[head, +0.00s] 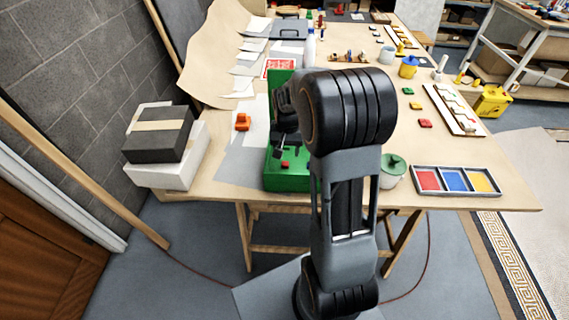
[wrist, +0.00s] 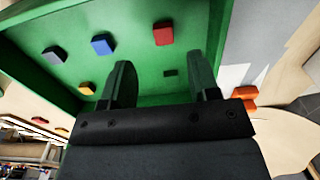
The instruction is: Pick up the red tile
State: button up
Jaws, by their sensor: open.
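A red tile (wrist: 163,33) lies on a green tray (wrist: 140,25) in the wrist view, near the top middle. In the head view the red tile (head: 285,165) shows at the near part of the green tray (head: 287,183), just below my gripper (head: 281,150). The red tile lies beyond the fingertips, roughly in line with the gap.
A blue tile (wrist: 103,44), a grey tile (wrist: 54,54) and a yellow tile (wrist: 87,88) lie on the green tray. An orange object (head: 243,122) stands left of the tray. A sectioned colour tray (head: 455,181) and a green-lidded pot (head: 393,170) stand to the right.

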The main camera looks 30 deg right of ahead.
aim_at(285, 163)
jog(key=shift+w+a+f+p, duration=0.15)
jog(key=shift+f+p, duration=0.25)
jog(key=shift+f, duration=1.1)
jog(key=shift+w+f+p, duration=0.1)
jog(key=shift+f+p, duration=0.3)
jog(key=shift+f, duration=1.1)
jog(key=c, duration=1)
